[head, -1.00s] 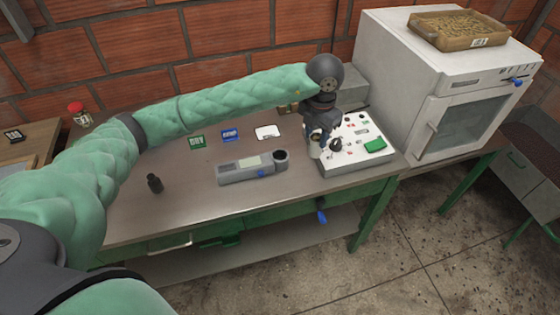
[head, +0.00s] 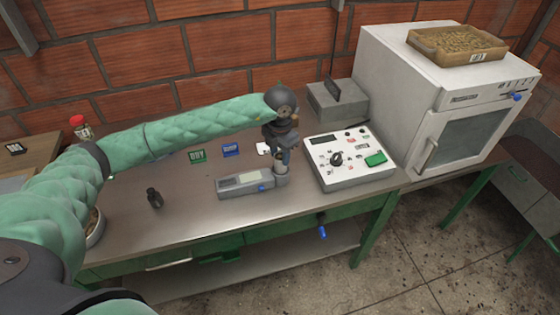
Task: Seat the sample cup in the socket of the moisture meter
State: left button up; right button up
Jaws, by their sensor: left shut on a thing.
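The moisture meter (head: 243,185) is a long grey handheld unit lying on the metal table, with a pale display and a blue button. Its round socket is at the right end and is now covered by my left gripper and the cup. My left gripper (head: 281,163) points down over that end, shut on the sample cup (head: 281,170), a small light-coloured cup. The cup is at or just above the socket; I cannot tell whether it has entered it. My right gripper is not in view.
A white control box (head: 348,158) with a knob and green button stands right of the meter. Green DRY (head: 197,156) and blue (head: 231,150) cards lie behind it. A small dark bottle-like object (head: 153,197) stands at left. A white oven (head: 440,95) stands at the right. The table in front of the meter is clear.

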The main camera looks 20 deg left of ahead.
aim_at(280, 156)
pick_arm(q)
notch_tip(280, 156, down, 3)
jog(key=shift+f, duration=0.15)
jog(key=shift+f+b, duration=0.1)
jog(key=shift+b, duration=0.2)
jog(key=o, duration=0.9)
jog(key=shift+c, duration=0.2)
jog(key=shift+o, duration=0.7)
jog(key=shift+r, duration=0.5)
notch_tip(280, 156, up, 10)
jog(key=b, duration=0.5)
jog(key=shift+r, duration=0.65)
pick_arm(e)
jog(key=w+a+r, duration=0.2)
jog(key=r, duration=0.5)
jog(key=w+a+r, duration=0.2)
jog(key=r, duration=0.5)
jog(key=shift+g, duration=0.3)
